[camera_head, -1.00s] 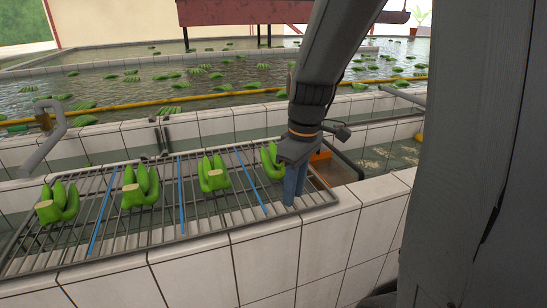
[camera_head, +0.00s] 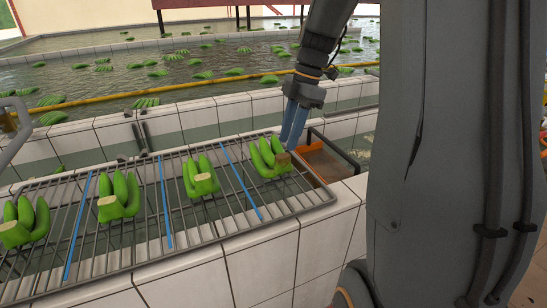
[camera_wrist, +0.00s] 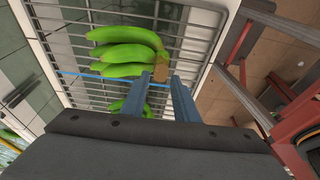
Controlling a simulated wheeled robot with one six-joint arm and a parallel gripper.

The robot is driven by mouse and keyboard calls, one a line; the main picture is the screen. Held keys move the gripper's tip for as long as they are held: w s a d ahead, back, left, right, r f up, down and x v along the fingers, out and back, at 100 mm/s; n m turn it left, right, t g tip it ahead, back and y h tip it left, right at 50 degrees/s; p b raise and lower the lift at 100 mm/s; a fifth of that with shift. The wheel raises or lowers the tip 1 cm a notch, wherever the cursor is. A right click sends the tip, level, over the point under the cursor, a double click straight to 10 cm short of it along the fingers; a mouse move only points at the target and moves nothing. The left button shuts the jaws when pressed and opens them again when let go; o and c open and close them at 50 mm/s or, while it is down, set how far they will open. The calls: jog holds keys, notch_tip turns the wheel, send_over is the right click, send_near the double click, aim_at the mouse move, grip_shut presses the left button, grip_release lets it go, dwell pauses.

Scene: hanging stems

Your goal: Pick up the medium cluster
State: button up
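Several green banana clusters lie in a row on a wire rack (camera_head: 146,240). They are the rightmost cluster (camera_head: 266,154), one left of it (camera_head: 201,183), a third (camera_head: 119,201) and a far-left one (camera_head: 25,228). Which is the medium one I cannot tell for sure. My gripper (camera_head: 292,143) has blue fingers pointing down, just behind and right of the rightmost cluster. In the wrist view my gripper (camera_wrist: 156,84) is open, with a gap between its fingers. A cluster (camera_wrist: 127,53) lies beyond the fingertips, its cut stem near them. Another cluster is partly hidden behind the fingers.
Blue strips (camera_head: 166,203) divide the rack. The rack rests by a white tiled wall (camera_head: 268,258). An orange crate (camera_head: 330,158) stands right of the rack. Behind are water basins (camera_head: 120,72) with floating green clusters and a yellow pipe (camera_head: 190,86).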

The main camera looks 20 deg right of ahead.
aim_at(283, 155)
jog(key=shift+p+x, duration=0.85)
jog(key=shift+x, duration=1.4)
jog(key=shift+s+a, duration=0.1)
grip_shut()
jog(key=shift+r, duration=0.1)
